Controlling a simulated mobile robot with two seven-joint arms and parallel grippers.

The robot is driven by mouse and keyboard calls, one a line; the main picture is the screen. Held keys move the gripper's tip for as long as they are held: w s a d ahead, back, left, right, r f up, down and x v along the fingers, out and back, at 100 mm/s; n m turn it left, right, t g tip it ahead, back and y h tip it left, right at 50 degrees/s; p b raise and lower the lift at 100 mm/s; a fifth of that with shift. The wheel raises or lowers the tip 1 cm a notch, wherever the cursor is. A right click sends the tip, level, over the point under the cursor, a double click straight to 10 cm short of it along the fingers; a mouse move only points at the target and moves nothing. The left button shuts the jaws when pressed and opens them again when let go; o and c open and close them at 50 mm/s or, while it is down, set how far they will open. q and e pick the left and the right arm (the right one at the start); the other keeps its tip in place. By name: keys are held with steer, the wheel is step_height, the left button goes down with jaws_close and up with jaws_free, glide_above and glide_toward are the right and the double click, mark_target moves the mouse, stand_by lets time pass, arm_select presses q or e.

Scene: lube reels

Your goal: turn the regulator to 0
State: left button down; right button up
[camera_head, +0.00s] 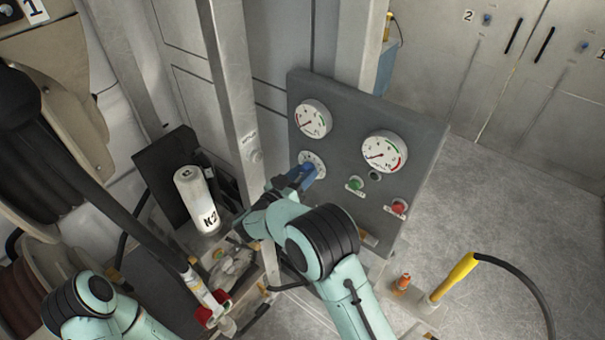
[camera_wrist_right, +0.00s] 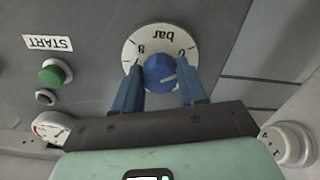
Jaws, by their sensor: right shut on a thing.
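The regulator is a blue round knob (camera_wrist_right: 158,72) on a white dial marked "bar", with 0 and 8 on it. In the right wrist view the dial appears upside down, and a short pale mark shows on the knob's face. My right gripper (camera_wrist_right: 160,84) has its two blue fingers on either side of the knob, shut on it. In the head view the right gripper (camera_head: 302,176) reaches the white dial (camera_head: 313,160) on the grey panel (camera_head: 420,150) and hides most of the knob.
Two gauges (camera_head: 313,119) (camera_head: 384,151) sit above and right of the dial. A green button (camera_head: 355,184) and a red button (camera_head: 399,207) are lower right. A metal post (camera_head: 231,90) stands left of the panel. A yellow handle (camera_head: 454,277) with a hose is at the lower right.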

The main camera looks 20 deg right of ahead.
steer(key=shift+n, duration=0.6)
steer(key=o, duration=1.1)
steer(key=shift+c, duration=0.2)
steer(key=shift+s+a, duration=0.25)
steer(key=shift+a, duration=0.05)
arm_select(q)
steer(key=shift+g, duration=0.3)
steer(key=shift+s+f+b, duration=1.35)
steer(key=shift+s+f, duration=0.4)
steer(key=shift+s, duration=0.2)
arm_select(e)
steer(key=v, duration=1.2)
steer(key=shift+s+a, duration=0.25)
